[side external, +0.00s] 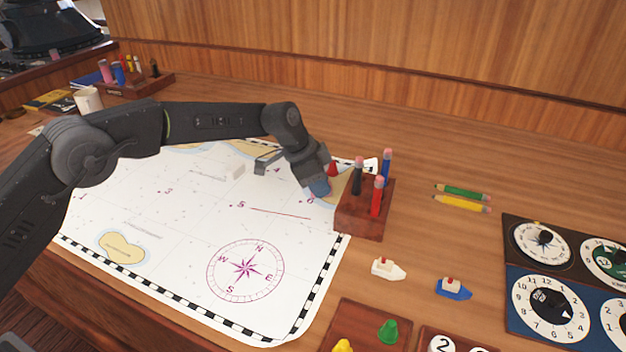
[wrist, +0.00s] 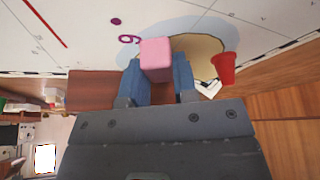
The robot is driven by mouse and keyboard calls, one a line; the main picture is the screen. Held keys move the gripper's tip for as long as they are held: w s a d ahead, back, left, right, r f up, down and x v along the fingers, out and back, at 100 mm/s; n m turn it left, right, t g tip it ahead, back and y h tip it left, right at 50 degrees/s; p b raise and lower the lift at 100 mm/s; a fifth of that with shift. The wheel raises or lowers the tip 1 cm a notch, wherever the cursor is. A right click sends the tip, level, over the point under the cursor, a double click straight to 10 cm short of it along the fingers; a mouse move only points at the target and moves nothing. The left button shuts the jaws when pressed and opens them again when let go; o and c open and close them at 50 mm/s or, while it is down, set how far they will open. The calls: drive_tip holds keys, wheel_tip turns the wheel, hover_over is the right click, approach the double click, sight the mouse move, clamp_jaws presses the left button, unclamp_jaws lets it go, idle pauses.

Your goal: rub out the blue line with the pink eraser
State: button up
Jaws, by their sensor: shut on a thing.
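A pink eraser (wrist: 155,55) sits between the blue fingertips of my gripper (wrist: 157,78) in the wrist view; the jaws are shut on it. In the side view my gripper (side external: 319,187) points down at the right part of the chart, beside the marker block; the eraser is hidden there. The white chart (side external: 190,265) lies flat on the desk. A red line (side external: 280,213) shows on it, left of the gripper, and also in the wrist view (wrist: 46,22). I cannot make out a blue line in either view. Whether the eraser touches the chart is unclear.
A wooden block (side external: 350,222) holding red, black and blue markers stands close right of my gripper. A red cone (side external: 332,169) stands just behind it. Pencils (side external: 461,203) and toy boats (side external: 388,269) lie to the right.

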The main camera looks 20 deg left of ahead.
sight(290, 181)
idle(0.3)
drive_tip(key=shift+w+a+f, duration=0.1)
drive_tip(key=shift+a, duration=1.05)
drive_tip(key=shift+a, duration=0.1)
drive_tip(key=shift+w+a, duration=0.15)
drive_tip(key=shift+a, duration=0.9)
drive_tip(key=shift+w+a, duration=0.1)
drive_tip(key=shift+a, duration=1)
drive_tip(key=shift+w+a, duration=0.15)
drive_tip(key=shift+a, duration=0.95)
